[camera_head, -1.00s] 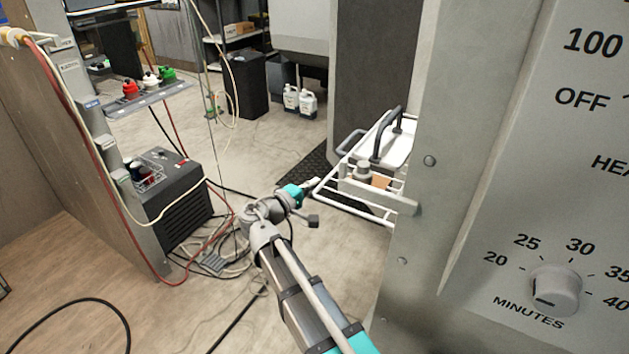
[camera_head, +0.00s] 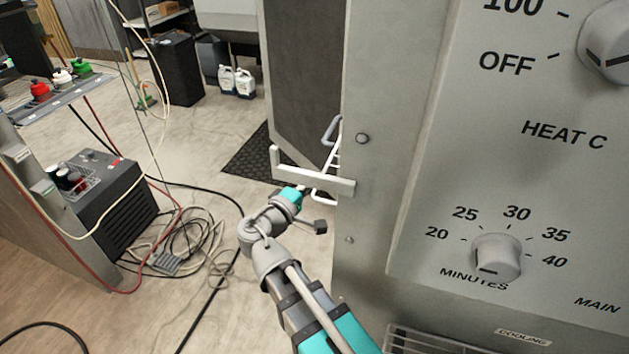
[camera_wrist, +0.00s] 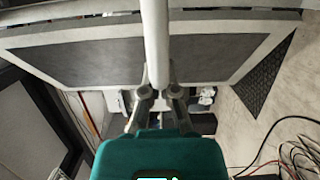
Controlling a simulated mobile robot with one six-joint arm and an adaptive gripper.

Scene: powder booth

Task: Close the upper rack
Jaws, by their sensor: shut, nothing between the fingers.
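The white wire rack (camera_head: 337,160) sticks out a short way past the edge of the grey oven cabinet (camera_head: 375,130). Most of it is hidden behind the cabinet. My gripper (camera_head: 303,188) is at the rack's front, low and to the left of the cabinet edge. In the wrist view, my shut gripper (camera_wrist: 158,92) has its fingertips at a thick white bar (camera_wrist: 156,45), apparently of the rack. Nothing is held between the fingers. Whether they touch the bar, I cannot tell.
A pale latch bracket (camera_head: 315,179) juts from the cabinet edge by my gripper. The open door (camera_head: 305,85) stands behind it, over a black mat (camera_head: 250,158). Coiled cables (camera_head: 185,245) and a dark grey unit (camera_head: 115,205) are on the floor at left.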

